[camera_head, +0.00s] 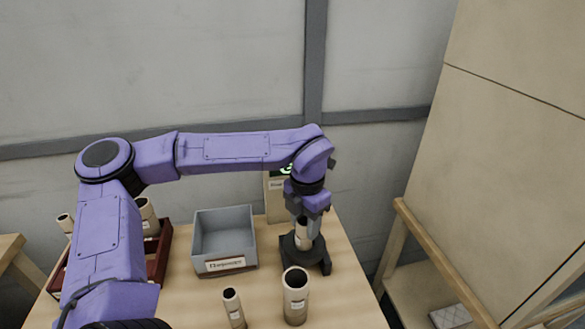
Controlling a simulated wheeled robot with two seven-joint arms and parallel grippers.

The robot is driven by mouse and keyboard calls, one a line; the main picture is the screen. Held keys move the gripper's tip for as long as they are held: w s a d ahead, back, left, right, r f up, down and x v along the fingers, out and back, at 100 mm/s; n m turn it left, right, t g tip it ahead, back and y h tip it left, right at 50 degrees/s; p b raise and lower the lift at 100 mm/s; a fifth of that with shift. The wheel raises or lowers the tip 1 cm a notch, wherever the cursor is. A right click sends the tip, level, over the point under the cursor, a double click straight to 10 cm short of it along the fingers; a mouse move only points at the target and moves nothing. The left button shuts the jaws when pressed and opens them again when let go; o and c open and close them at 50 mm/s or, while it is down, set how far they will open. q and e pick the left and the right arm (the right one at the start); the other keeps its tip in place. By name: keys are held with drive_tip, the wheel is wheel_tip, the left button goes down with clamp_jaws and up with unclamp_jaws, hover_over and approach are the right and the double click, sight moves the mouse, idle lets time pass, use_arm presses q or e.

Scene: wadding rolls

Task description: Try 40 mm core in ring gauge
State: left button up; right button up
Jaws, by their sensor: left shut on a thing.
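My left gripper (303,216) reaches in from the left and points down at the right side of the table. It is shut on a pale cardboard core (302,236), which is upright. The core stands over or in the dark ring gauge (318,259); I cannot tell how deep it sits. The gripper and wrist hide the core's upper part. Two other cores stand on the table in front: a thin one (234,309) and a wider one (295,297). My right gripper is not in view.
A grey open bin (225,265) with a label stands left of the gauge. A dark red rack (160,262) holding cores is partly behind my left arm. A beige box (275,205) with a green display stands behind. Wooden shelving (450,260) is at the right.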

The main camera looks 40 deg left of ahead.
use_arm(q)
wheel_tip(320, 180, up, 11)
drive_tip(key=p, duration=1)
idle(0.7)
